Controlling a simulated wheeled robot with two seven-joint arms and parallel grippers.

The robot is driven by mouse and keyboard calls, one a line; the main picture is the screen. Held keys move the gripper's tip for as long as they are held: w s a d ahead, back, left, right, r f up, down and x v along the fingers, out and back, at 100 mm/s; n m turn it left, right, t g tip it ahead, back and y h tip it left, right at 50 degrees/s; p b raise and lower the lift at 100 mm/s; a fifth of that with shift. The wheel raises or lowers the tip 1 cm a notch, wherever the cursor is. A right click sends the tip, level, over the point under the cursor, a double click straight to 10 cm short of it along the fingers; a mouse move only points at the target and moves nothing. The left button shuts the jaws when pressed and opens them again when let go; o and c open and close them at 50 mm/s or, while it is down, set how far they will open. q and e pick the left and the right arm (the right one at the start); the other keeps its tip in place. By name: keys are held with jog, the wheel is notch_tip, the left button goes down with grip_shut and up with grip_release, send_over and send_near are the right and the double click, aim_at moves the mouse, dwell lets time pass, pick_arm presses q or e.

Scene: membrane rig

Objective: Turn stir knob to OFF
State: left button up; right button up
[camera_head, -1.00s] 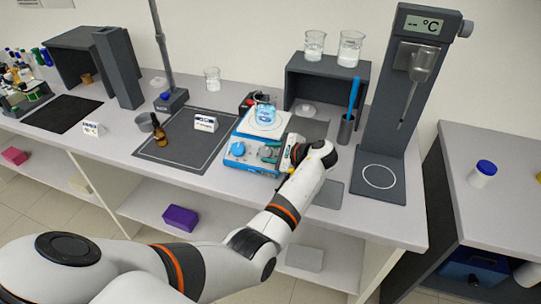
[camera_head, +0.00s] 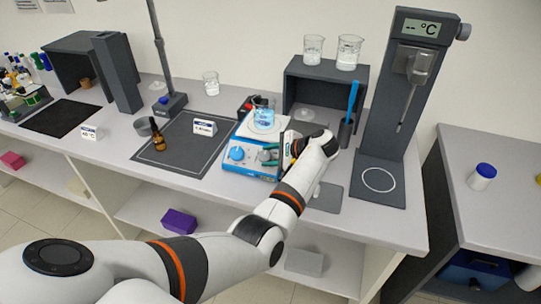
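The white and blue hotplate stirrer (camera_head: 241,168) stands on the bench in the head view. A beaker (camera_head: 263,118) of pale blue liquid sits on its top plate. On its front panel a round blue knob (camera_head: 237,154) shows clearly at the left. A second, darker knob (camera_head: 266,156) at the right is partly covered by my gripper. My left gripper (camera_head: 280,153) is at the right end of the front panel, its fingers pointing left at the darker knob. The fingers are too small and overlapped to tell their opening or contact. My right gripper is not in view.
A dark shelf box (camera_head: 298,82) with two beakers on top stands behind my wrist. A grey thermometer stand (camera_head: 391,105) is to the right. A dark mat (camera_head: 178,172) with a brown bottle (camera_head: 158,138) and a white label card (camera_head: 205,127) lies left of the stirrer.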

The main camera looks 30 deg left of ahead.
pick_arm(q)
jog(key=o, duration=0.3)
jog(key=shift+o, duration=0.2)
jog(key=b+v, duration=0.2)
jog(key=v, duration=1)
